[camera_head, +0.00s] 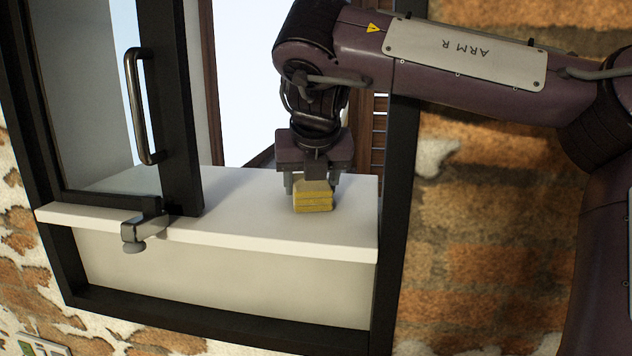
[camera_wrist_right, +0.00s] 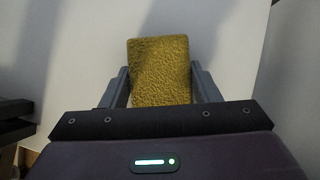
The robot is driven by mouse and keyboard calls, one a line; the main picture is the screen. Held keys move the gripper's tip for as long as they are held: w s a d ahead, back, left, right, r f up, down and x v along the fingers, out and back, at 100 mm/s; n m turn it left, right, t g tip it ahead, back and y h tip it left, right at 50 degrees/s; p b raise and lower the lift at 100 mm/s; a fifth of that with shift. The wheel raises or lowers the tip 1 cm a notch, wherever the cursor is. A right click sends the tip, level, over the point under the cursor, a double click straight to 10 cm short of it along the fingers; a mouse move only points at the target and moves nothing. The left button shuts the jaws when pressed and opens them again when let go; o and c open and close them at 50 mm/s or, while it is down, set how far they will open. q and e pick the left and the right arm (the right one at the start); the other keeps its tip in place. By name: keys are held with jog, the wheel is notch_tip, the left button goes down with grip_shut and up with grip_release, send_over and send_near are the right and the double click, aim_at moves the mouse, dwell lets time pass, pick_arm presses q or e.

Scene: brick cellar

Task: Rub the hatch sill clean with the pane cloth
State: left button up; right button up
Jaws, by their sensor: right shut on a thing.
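The pane cloth (camera_head: 313,197) is a folded yellow block with a rough surface. My right gripper (camera_head: 314,186) is shut on it from above and holds it at the white hatch sill (camera_head: 250,226), near the sill's right end. The cloth's underside looks to be on or just above the sill; I cannot tell exact contact. In the right wrist view the cloth (camera_wrist_right: 160,70) sits between the two fingers of my gripper (camera_wrist_right: 162,88), with pale sill surface around it. No marks show clearly on the sill. My left gripper is not in view.
A dark-framed glass pane with a metal handle (camera_head: 139,106) stands over the sill's left part. A grey latch (camera_head: 138,234) sticks out at the front edge. The black frame post (camera_head: 396,190) and brick wall (camera_head: 480,220) bound the right side. The sill between is clear.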

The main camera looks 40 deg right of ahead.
jog(key=shift+w+a, duration=3.25)
jog(key=shift+w, duration=0.25)
jog(key=shift+w+a, duration=1)
jog(key=shift+w, duration=0.2)
jog(key=shift+d+r, duration=0.1)
jog(key=shift+w+r, duration=0.1)
jog(key=shift+r, duration=2.95)
notch_tip(320, 180, up, 3)
